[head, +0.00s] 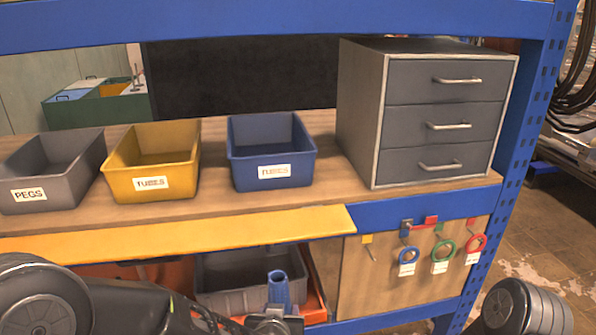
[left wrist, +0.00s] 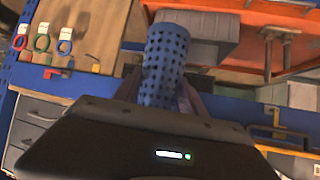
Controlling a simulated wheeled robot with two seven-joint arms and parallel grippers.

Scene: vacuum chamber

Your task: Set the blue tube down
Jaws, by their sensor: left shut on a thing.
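The blue tube (head: 278,288) is upright in the head view, low and in front of the shelf. In the left wrist view the tube (left wrist: 166,62) shows a perforated wall and stands between the fingers of my left gripper (left wrist: 165,98). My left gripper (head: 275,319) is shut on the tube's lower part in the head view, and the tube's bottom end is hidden. The tube is in the air, below the level of the worktop. My right gripper is not in view.
On the worktop (head: 328,172) stand a grey bin (head: 60,197) labelled PEGS, a yellow bin (head: 122,186), a blue bin (head: 243,174) and a grey drawer cabinet (head: 361,120). A yellow strip (head: 200,234) runs along the front edge. A grey crate (head: 225,297) sits below.

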